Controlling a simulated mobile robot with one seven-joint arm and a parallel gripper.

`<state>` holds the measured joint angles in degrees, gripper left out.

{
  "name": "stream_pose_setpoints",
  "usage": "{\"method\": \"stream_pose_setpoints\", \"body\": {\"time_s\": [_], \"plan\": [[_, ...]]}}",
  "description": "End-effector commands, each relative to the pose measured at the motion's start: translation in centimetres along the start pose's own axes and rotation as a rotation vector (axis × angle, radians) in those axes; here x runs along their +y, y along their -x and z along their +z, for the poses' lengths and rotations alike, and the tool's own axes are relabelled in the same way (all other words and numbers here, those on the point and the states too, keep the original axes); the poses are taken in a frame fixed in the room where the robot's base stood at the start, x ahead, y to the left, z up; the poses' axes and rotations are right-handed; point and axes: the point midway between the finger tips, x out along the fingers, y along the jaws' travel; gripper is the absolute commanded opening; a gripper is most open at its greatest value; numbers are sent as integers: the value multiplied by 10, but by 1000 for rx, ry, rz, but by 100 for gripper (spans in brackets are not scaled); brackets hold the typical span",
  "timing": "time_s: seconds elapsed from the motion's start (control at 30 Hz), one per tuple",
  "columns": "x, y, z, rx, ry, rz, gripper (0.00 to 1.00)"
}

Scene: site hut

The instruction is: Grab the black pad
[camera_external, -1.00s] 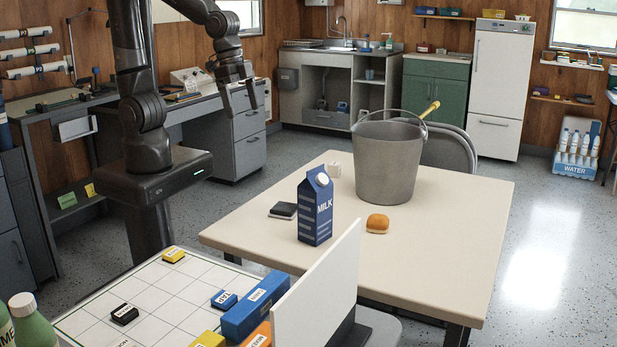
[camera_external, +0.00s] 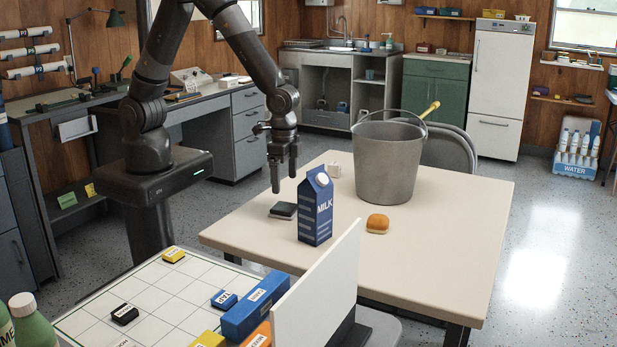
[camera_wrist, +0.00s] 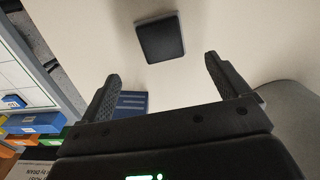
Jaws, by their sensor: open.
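The black pad (camera_external: 283,210) is a small, flat, dark square lying on the beige table (camera_external: 430,240), left of the milk carton. In the wrist view the pad (camera_wrist: 160,38) lies ahead of the fingers, near the top and about midway between them. My gripper (camera_external: 284,184) is above the pad, pointing down, apart from it. In the wrist view my gripper (camera_wrist: 160,80) shows its two fingers spread wide with nothing between them.
The blue milk carton (camera_external: 316,210) stands close to the right of the pad. A white panel (camera_external: 318,290) stands in front. The table's right side is clear.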

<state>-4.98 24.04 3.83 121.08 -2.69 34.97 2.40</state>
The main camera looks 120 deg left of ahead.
Motion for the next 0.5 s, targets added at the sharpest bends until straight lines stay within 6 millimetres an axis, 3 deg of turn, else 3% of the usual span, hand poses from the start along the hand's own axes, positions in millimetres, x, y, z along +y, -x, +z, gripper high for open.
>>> {"method": "stream_pose_setpoints", "body": {"time_s": [0.1, 0.37, 0.5], "plan": [[0, -19, 1, -4, 1, 0, 93], [-1, -38, 1, -1, 1, 0, 93], [-3, -58, 4, -4, 2, 0, 93]]}}
